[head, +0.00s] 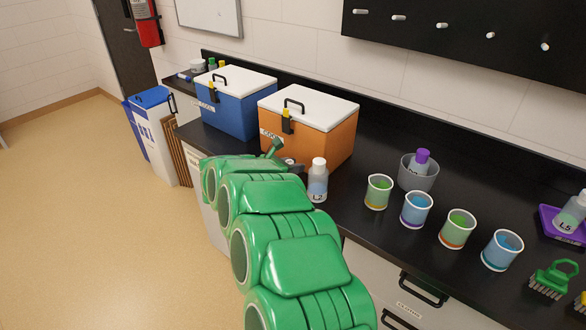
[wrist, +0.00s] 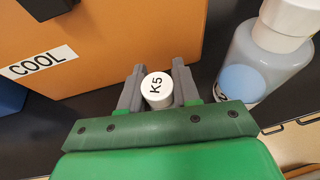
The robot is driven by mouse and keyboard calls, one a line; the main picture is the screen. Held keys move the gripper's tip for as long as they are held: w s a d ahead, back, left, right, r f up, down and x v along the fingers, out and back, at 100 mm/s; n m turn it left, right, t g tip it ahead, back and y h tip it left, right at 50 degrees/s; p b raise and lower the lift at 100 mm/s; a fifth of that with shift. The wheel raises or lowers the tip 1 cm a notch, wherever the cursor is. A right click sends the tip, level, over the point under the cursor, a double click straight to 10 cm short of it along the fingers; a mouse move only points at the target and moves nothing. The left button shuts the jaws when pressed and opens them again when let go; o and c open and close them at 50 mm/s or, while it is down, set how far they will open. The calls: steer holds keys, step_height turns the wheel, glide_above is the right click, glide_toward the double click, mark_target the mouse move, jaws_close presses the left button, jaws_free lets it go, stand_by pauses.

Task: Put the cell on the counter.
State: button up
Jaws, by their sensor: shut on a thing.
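The cell (wrist: 156,92) is a small white cylinder with "K5" on its top, seen from above in the wrist view. My gripper (wrist: 158,74) is shut on it, one grey finger on each side. In the head view my green arm reaches over the front edge of the black counter (head: 376,149), its end by the front of the orange cooler box (head: 330,138). I cannot make out the cell clearly there. Whether its base touches the counter is hidden.
A bottle marked L2 (head: 317,182) stands just right of my gripper; it also shows in the wrist view (wrist: 262,60). A blue cooler box (head: 236,110) is left of the orange one. Several cups (head: 379,193) and a grey pot (head: 418,174) stand further right.

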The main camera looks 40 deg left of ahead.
steer(key=shift+f, duration=0.5)
steer(key=shift+f, duration=0.1)
steer(key=o, duration=1)
steer(key=shift+o, duration=0.2)
steer(key=v, duration=1.2)
steer(key=shift+a, duration=0.1)
